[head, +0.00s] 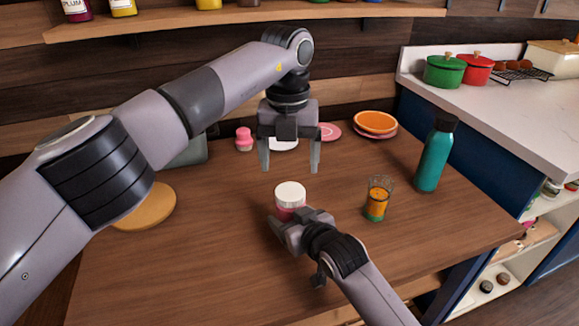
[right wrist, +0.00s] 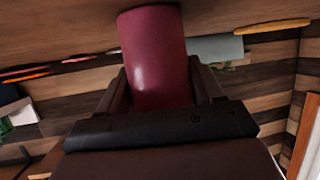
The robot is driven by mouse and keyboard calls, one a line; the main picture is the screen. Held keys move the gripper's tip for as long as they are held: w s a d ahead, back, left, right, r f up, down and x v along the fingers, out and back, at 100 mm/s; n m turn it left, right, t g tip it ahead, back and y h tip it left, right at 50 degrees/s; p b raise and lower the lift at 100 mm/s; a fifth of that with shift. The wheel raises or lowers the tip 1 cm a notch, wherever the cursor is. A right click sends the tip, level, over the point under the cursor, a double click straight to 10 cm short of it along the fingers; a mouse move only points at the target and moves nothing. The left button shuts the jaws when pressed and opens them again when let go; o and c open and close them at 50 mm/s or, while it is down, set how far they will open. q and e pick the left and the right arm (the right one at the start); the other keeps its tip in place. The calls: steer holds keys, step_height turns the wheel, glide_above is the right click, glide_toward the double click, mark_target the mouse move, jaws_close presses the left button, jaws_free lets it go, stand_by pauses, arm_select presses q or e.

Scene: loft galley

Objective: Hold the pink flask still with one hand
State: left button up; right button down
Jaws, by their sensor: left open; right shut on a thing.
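The pink flask (head: 288,212) with a white lid (head: 290,193) stands upright on the wooden table. My right gripper (head: 297,218) is shut on its body from the front right, low near the tabletop. The flask also shows in the right wrist view (right wrist: 155,60), dark pink, between the two fingers. Its lower body is partly hidden by the right gripper in the head view. My left gripper (head: 290,167) is open and empty, pointing down above and slightly behind the lid, with its fingers apart.
A glass with orange contents (head: 377,199) and a teal bottle (head: 435,155) stand to the right. A round wooden board (head: 148,207) lies at left. A small pink bottle (head: 244,140) and orange and pink plates (head: 375,122) are at the back. The table's front left is clear.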

mark_target(290, 191)
arm_select(q)
steer(key=shift+r, duration=0.6)
steer(key=shift+d+f, duration=0.1)
steer(key=shift+f, duration=3.95)
steer(key=c, duration=1.1)
steer(key=o, duration=1.2)
